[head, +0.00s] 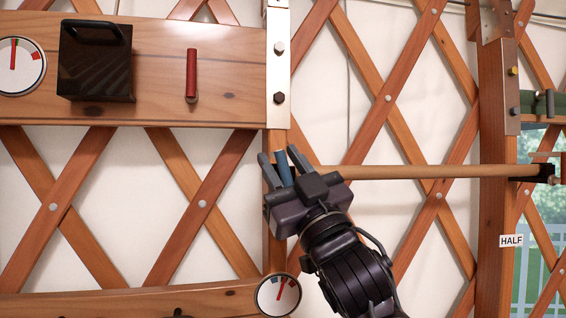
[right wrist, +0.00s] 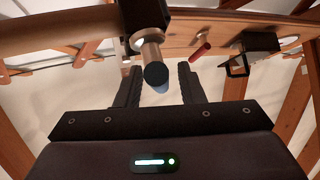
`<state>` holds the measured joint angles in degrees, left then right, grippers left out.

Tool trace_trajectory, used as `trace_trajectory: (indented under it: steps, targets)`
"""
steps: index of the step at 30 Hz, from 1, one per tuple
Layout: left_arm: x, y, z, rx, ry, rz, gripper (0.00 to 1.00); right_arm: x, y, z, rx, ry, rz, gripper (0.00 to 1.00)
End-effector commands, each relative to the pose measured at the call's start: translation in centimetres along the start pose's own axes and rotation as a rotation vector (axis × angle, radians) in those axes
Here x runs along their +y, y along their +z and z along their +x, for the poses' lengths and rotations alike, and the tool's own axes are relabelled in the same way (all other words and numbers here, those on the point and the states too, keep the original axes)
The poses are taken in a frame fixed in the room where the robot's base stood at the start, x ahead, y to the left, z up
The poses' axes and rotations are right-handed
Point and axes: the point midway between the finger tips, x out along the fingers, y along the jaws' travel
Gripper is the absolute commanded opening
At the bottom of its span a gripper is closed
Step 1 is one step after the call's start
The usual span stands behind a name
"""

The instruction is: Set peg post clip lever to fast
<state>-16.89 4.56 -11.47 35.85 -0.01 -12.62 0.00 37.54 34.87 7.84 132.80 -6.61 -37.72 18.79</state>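My right gripper (head: 285,162) is open, with one finger on each side of the handle. Gaps show beside both fingers there. I see no "fast" mark, and the lever's setting cannot be told. My left gripper is not in view.
A wooden rod (head: 430,172) runs right from the post to a second post (head: 495,130) with a HALF label (head: 511,241). A board (head: 225,60) at upper left carries a black box (head: 95,65), a red handle (head: 191,75) and a dial (head: 20,67). Another dial (head: 278,294) sits below.

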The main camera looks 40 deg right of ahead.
Motion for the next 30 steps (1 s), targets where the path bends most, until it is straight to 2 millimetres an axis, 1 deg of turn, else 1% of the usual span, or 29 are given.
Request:
trace_trajectory:
  steps: [1, 6, 7, 8, 12, 18, 21, 25, 30]
  targets:
    - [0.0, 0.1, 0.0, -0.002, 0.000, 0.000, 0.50, 0.0, 0.0, 0.0, 0.000, 0.000, 0.000, 0.28]
    - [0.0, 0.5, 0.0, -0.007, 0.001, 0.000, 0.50, 0.0, 0.0, 0.0, -0.001, 0.000, 0.000, 0.06]
    - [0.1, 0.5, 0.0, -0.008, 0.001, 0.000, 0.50, 0.0, 0.0, 0.0, -0.001, 0.000, 0.000, 0.02]
    - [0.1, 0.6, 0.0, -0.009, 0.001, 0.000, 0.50, 0.0, 0.0, 0.0, -0.001, 0.000, 0.000, 0.00]
    - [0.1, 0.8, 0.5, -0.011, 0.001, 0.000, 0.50, 0.0, 0.1, -0.2, 0.004, 0.012, 0.013, 0.00]
    - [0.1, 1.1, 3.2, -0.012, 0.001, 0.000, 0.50, 0.4, 0.2, -0.6, 0.035, 0.109, 0.106, 0.00]
    - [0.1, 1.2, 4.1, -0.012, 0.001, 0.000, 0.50, 0.7, 0.1, -0.5, 0.048, 0.158, 0.149, 0.00]
    - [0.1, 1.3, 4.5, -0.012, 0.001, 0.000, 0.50, 1.0, 0.0, -0.4, 0.056, 0.198, 0.183, 0.00]
    - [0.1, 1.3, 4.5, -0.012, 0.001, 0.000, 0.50, 1.1, 0.0, -0.3, 0.056, 0.212, 0.193, 0.00]
